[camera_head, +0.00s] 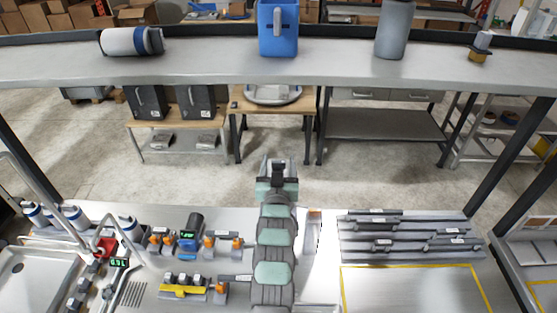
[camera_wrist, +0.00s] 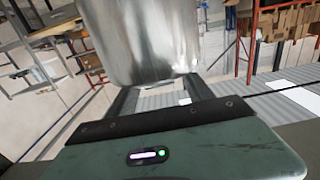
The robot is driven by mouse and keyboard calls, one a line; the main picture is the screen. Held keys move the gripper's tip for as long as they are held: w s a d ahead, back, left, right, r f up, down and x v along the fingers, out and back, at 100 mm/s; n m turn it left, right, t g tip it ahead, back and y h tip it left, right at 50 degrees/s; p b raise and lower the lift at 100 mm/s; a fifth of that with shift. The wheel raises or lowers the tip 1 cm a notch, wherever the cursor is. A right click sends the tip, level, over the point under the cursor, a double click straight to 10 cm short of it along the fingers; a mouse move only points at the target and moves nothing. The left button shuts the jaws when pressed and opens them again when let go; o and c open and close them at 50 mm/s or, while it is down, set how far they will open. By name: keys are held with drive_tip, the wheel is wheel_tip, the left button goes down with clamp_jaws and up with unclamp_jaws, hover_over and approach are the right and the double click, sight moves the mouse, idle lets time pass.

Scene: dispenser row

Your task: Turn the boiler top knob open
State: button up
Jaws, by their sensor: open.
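My gripper (camera_head: 277,166) is open at the end of my arm, in the middle of the head view, past the bench's far edge and below the raised shelf. Nothing shows between its fingers in the head view. In the wrist view a shiny metal cylinder (camera_wrist: 145,45) fills the top middle, beyond the fingers; I cannot tell which vessel it is or whether it touches. At the left of the bench are a red fitting (camera_head: 106,246), a small green display (camera_head: 120,262) and valves with orange parts (camera_head: 208,243). I cannot tell which part is the boiler top knob.
The raised shelf (camera_head: 200,68) holds a lying white-and-blue cylinder (camera_head: 130,41), a blue container (camera_head: 278,28) and a grey cylinder (camera_head: 394,28). Dark rails (camera_head: 405,235) lie at the bench's right. The yellow-outlined area (camera_head: 415,290) is clear. A sink basin (camera_head: 30,275) is at left.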

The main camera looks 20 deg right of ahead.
drive_tip(key=shift+w+d, duration=0.1)
drive_tip(key=shift+w, duration=0.15)
clamp_jaws()
idle(0.7)
